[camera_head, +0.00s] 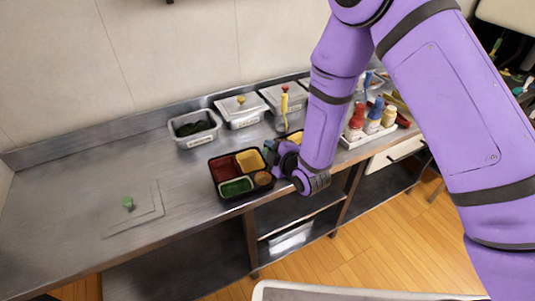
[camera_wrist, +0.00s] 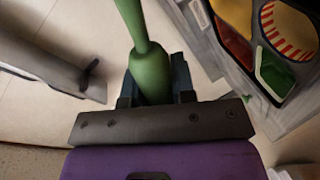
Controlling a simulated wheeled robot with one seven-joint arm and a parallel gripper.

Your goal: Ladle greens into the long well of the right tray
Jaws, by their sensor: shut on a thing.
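My gripper (camera_wrist: 152,92) is shut on the green handle of a ladle (camera_wrist: 145,40) in the wrist view. The ladle's bowl is out of sight there. In the head view my gripper (camera_head: 270,151) is at the right edge of the left tray (camera_head: 216,184), a black tray with red, yellow, green and round tan wells. The right tray (camera_head: 297,137) is mostly hidden behind my arm, with only a yellow part showing; its long well cannot be made out. An open steel pan (camera_head: 205,138) holds dark greens (camera_head: 194,127) at the back left.
A flat lid (camera_head: 146,216) with a green knob lies on the counter at left. Lidded pans (camera_head: 242,112) stand along the wall, with a yellow-handled ladle (camera_head: 284,108) upright near them. Sauce bottles (camera_head: 374,116) stand right of my arm. The left counter is otherwise clear.

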